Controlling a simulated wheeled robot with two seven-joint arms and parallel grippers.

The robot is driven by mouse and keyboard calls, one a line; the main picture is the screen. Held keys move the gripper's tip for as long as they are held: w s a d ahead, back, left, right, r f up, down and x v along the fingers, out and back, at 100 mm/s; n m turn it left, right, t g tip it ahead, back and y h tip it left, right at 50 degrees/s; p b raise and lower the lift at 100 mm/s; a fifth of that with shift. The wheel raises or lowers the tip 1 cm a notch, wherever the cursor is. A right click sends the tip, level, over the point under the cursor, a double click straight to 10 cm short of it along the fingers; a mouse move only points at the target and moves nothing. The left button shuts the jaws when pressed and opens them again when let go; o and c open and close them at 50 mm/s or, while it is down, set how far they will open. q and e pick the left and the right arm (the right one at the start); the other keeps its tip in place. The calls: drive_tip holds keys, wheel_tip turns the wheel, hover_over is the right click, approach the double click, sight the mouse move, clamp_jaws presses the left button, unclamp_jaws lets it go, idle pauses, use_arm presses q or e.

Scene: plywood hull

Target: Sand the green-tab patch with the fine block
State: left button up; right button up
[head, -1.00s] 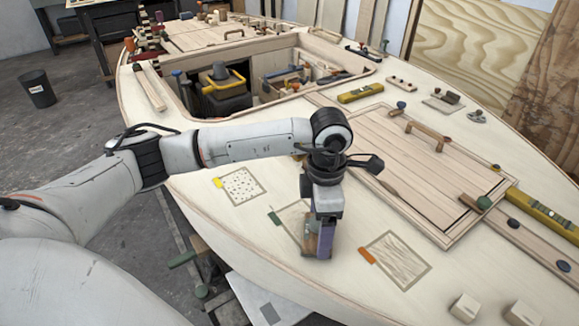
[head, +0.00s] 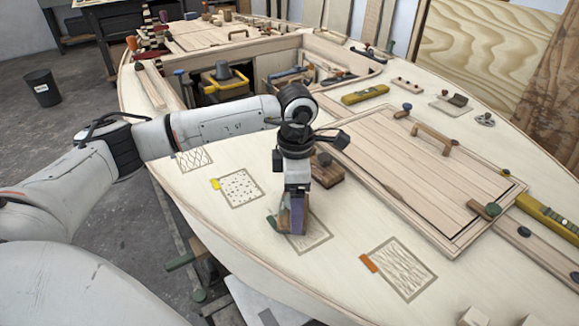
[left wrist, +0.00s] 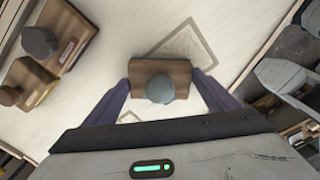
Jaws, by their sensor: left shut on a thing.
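My left gripper (head: 292,226) is shut on a wooden block with a rounded grey knob (left wrist: 160,80). The block sits between the fingers in the left wrist view (left wrist: 160,92); no grade marking is readable on it. The gripper points down over the upper left part of the green-tab patch (head: 318,240), a grey-outlined square on the pale deck. Its green tab (head: 271,220) shows just left of the fingers. The block hides part of the patch, and I cannot tell whether its underside touches the deck. My right gripper is not in view.
Other knobbed wooden blocks (head: 326,172) stand just behind the gripper; two show in the left wrist view (left wrist: 60,40). The yellow-tab patch (head: 240,189) lies to the left, the orange-tab patch (head: 403,268) to the right. A raised hatch with a handle (head: 430,140) lies right.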

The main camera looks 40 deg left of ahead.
use_arm(q)
drive_tip(key=shift+w+a, duration=0.25)
drive_tip(key=shift+a, duration=0.35)
drive_tip(key=shift+w+a, duration=0.2)
drive_tip(key=shift+a, duration=0.4)
wheel_tip(320, 180, up, 3)
drive_tip(key=shift+w+f+p, duration=0.15)
drive_tip(key=shift+p, duration=0.35)
drive_tip(key=shift+r+p, duration=0.3)
drive_tip(key=shift+r, duration=0.05)
drive_tip(key=shift+r+p, duration=0.5)
drive_tip(key=shift+r, duration=0.2)
drive_tip(key=shift+r+p, duration=1.1)
drive_tip(key=shift+r, duration=0.65)
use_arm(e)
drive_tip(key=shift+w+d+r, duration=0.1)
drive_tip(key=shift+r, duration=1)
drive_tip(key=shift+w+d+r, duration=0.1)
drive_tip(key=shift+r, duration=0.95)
